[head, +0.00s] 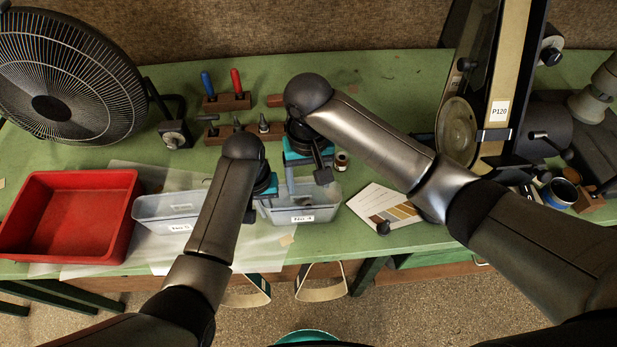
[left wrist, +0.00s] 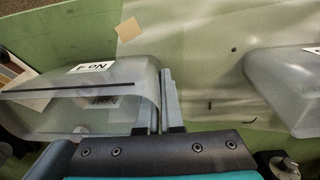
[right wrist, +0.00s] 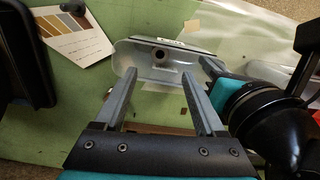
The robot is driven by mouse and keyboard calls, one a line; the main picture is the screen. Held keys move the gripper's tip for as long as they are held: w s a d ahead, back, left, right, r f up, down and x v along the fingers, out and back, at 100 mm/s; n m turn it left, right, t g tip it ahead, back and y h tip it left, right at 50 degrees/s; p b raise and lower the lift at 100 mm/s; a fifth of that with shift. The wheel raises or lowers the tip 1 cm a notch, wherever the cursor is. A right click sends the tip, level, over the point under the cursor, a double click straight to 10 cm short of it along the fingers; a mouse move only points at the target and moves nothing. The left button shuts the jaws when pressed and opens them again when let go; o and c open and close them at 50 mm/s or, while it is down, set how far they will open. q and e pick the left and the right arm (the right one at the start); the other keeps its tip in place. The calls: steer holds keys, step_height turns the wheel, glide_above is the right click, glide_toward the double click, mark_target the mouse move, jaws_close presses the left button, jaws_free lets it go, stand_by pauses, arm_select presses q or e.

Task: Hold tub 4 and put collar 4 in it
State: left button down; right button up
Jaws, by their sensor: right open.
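Tub 4 (head: 322,207), a clear plastic tub with a "No 4" label, stands near the bench's front edge. It also shows in the left wrist view (left wrist: 40,112) and the right wrist view (right wrist: 128,60). My left gripper (left wrist: 163,100) has its fingers on either side of the tub's side wall and looks shut on it. My right gripper (right wrist: 155,85) is open and empty above the tub, its fingers apart. A small dark brownish ring, apparently collar 4 (right wrist: 160,54), shows inside the tub between those fingertips.
A second clear tub (head: 150,212) stands left of tub 4, beside a red bin (head: 48,235). A fan (head: 62,85) is at the far left. Tool racks (head: 228,101) stand behind. A colour card (head: 372,208) lies to the right, near the belt sander (head: 500,70).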

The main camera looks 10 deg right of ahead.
arm_select(q)
steer(key=c, duration=1)
jaws_free()
step_height(320, 180, up, 12)
steer(key=shift+a, duration=0.3)
steer(key=shift+s, duration=0.1)
